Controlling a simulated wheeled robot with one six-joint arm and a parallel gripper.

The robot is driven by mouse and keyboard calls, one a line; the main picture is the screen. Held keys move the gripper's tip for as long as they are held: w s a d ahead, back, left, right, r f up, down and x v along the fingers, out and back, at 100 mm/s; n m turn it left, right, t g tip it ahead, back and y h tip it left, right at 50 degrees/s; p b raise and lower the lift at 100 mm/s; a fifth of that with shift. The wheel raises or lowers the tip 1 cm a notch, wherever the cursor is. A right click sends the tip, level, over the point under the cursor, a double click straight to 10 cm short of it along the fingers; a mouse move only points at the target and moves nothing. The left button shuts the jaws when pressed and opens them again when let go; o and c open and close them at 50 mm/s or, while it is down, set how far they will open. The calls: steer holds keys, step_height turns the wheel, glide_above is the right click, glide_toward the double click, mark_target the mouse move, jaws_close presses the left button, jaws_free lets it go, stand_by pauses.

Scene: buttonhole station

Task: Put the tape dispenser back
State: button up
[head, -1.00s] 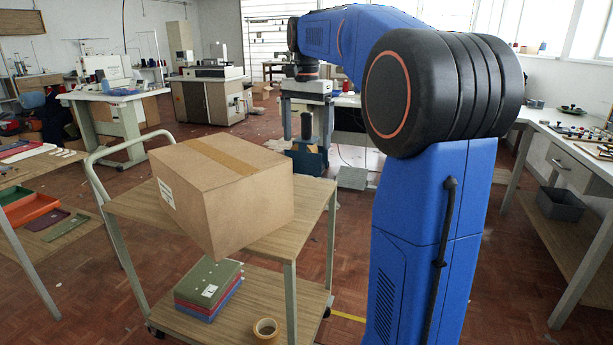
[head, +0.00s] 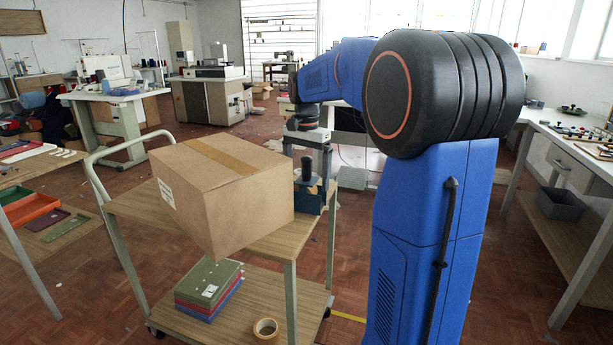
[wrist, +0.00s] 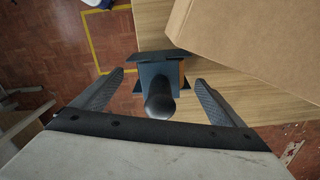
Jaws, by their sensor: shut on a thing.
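The tape dispenser (head: 313,198) is dark blue with a black upright handle. My gripper (head: 307,172) is shut on it, with its fingers on either side. In the head view it shows at the back right corner of the trolley's top shelf (head: 262,248), just behind the cardboard box. In the wrist view the dispenser (wrist: 160,72) is between the fingers of my gripper (wrist: 160,80), overlapping the shelf's edge, with floor showing to its left. Whether its base touches the shelf I cannot tell.
A large cardboard box (head: 215,195) covers much of the top shelf and stands close beside the dispenser. The lower shelf holds stacked folders (head: 209,290) and a tape roll (head: 266,328). Worktables stand at left and right. A bare strip of shelf (wrist: 230,97) shows beside the box.

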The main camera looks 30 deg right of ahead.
steer(key=shift+f, duration=0.1)
steer(key=o, duration=0.7)
step_height(320, 180, up, 12)
steer(key=shift+r, duration=0.15)
stand_by(0.7)
